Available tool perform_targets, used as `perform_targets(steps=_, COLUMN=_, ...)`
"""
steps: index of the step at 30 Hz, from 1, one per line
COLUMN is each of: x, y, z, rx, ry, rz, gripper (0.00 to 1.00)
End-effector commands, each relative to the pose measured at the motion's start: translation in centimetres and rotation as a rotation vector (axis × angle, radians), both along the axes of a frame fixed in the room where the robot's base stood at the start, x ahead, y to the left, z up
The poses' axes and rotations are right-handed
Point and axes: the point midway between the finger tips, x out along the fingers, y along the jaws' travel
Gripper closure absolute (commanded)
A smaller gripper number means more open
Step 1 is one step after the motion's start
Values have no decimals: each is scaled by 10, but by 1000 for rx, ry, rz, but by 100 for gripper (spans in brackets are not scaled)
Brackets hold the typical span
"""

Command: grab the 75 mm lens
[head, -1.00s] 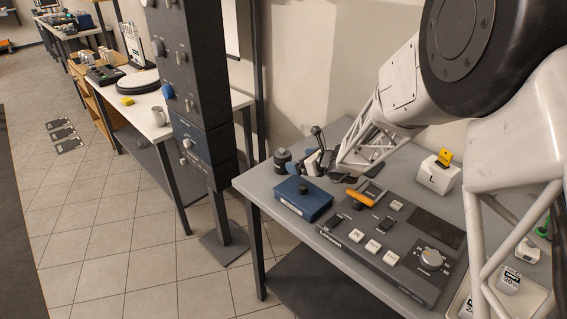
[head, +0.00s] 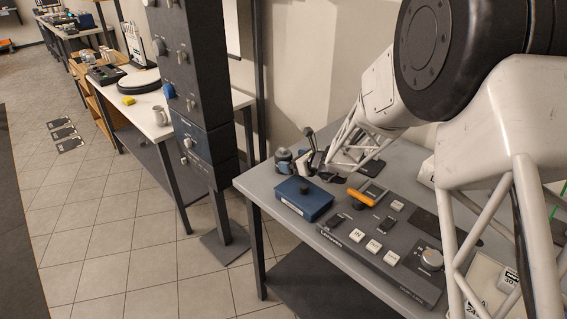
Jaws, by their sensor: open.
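A small dark cylinder (head: 283,155), which looks like the lens, stands upright at the back left corner of the grey table. Its label is too small to read, so I cannot confirm 75 mm. My gripper (head: 293,163) is open and low at the cylinder, reaching in from the right. A blue-grey finger part overlaps the cylinder's lower front. I cannot tell whether the fingers straddle it or touch it.
A dark control panel (head: 385,242) with an orange-handled lever fills the table's middle. A dark post (head: 196,100) stands left of the table.

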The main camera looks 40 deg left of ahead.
Motion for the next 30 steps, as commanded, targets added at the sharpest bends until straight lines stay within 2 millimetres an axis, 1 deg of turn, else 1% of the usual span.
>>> perform_targets(steps=14, x=0, y=4, z=-2, rx=0, ry=0, rz=1, gripper=3)
perform_targets(steps=22, x=0, y=25, z=-6, rx=1, ry=-1, rz=1, gripper=3)
perform_targets(steps=30, x=-1, y=46, z=-15, rx=0, ry=0, rz=1, gripper=3)
